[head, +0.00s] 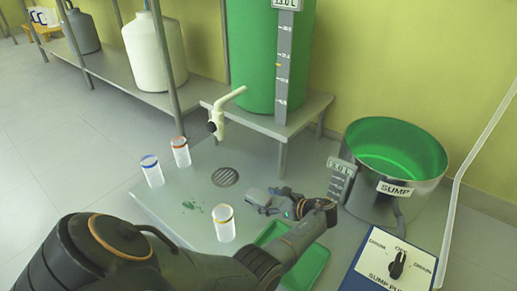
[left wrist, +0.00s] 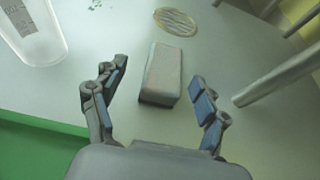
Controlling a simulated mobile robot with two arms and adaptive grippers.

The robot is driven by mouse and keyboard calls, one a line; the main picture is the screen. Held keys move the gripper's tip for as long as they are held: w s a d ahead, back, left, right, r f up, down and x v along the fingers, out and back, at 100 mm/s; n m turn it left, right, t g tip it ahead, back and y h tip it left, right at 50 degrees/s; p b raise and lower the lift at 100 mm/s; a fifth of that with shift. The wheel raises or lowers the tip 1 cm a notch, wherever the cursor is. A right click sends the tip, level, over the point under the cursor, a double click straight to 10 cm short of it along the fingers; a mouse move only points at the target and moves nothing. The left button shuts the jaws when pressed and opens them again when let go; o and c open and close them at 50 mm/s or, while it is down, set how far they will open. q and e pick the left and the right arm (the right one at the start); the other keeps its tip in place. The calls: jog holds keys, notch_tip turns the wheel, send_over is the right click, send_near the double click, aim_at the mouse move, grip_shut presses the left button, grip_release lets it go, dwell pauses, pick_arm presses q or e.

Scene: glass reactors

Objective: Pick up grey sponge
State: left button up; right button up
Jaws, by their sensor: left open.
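The grey sponge (head: 256,196) lies on the grey platform, just past the tips of my left gripper in the head view. In the left wrist view the sponge (left wrist: 162,72) is a plain grey block lying between and slightly beyond the two fingers. My left gripper (head: 275,202) is open; its fingers (left wrist: 160,75) stand apart on both sides of the sponge, with gaps to it. Part of the sponge is hard to make out in the head view. My right gripper is not in view.
A green tray (head: 312,268) lies below my left gripper. A clear container with a yellow rim (head: 224,224) stands left of it, with red- and blue-rimmed ones (head: 181,152) behind.

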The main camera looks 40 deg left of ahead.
aim_at(257, 195)
pick_arm(q)
jog(key=shift+a+f, duration=0.15)
jog(key=shift+a, duration=0.15)
jog(key=b+x, duration=0.4)
jog(key=shift+w+a+f, duration=0.15)
jog(key=shift+w+f, duration=0.05)
jog(key=shift+w, duration=0.15)
jog(key=shift+a+b, duration=0.4)
jog(key=shift+a, duration=0.05)
jog(key=c, duration=1.2)
